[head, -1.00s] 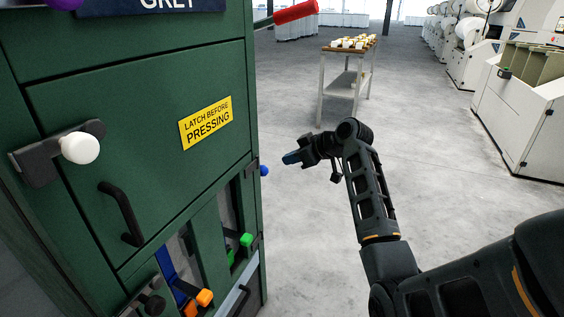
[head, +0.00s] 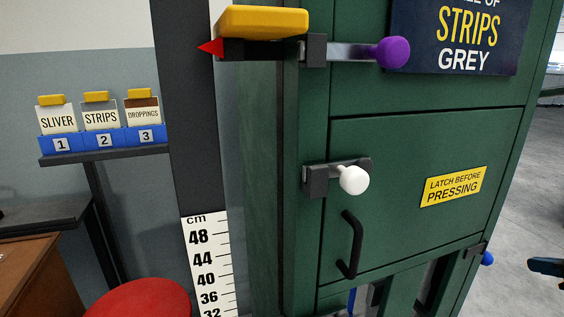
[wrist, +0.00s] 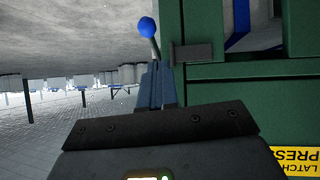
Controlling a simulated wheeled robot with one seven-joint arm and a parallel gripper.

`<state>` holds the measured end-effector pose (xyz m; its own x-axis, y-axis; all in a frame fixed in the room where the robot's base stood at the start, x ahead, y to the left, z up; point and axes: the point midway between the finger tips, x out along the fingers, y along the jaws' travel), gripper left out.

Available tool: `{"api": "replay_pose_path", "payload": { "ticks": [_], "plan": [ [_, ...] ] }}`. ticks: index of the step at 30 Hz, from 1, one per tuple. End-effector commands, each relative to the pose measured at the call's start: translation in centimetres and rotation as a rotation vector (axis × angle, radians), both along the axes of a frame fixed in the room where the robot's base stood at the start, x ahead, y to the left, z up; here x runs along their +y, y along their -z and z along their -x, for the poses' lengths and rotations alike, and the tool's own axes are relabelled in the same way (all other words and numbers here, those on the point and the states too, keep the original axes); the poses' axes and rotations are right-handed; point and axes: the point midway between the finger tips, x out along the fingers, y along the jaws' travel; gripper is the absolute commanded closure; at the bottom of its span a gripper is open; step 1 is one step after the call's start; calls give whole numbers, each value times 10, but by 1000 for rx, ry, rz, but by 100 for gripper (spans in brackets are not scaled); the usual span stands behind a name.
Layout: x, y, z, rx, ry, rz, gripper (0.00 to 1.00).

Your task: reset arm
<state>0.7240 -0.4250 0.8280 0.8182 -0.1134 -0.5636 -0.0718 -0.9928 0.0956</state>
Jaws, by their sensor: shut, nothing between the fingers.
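My gripper (head: 532,263) is only partly in view at the right edge of the head view, where its blue-grey tip points left toward the green machine cabinet (head: 400,125). In the wrist view its fingers (wrist: 157,70) are together, with nothing held between them. A blue ball knob on a short stem (wrist: 148,27) shows just beyond the fingertips in the wrist view; I cannot tell the exact gap there. In the head view the same blue knob (head: 487,258) sits on the cabinet's right edge, apart from the gripper. Most of my arm is out of view.
The cabinet door carries a white knob latch (head: 353,180), a black handle (head: 349,245) and a yellow label (head: 453,187). A purple knob (head: 392,52) sits above. A red round top (head: 140,303) and labelled blue bins (head: 103,139) are at left. Open floor (head: 535,190) lies right.

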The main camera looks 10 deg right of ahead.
Motion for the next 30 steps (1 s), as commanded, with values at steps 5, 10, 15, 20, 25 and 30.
{"api": "replay_pose_path", "payload": {
  "ticks": [5,10,15,20,25,30],
  "plan": [
    [56,38,-7,-5,42,-39,100],
    [129,77,0,-18,103,-69,100],
    [198,101,25,-34,149,-82,100],
    [256,109,61,-57,174,-80,100],
    [309,102,108,-90,176,-70,100],
    [350,80,160,-135,155,-58,100]
  ]
}}
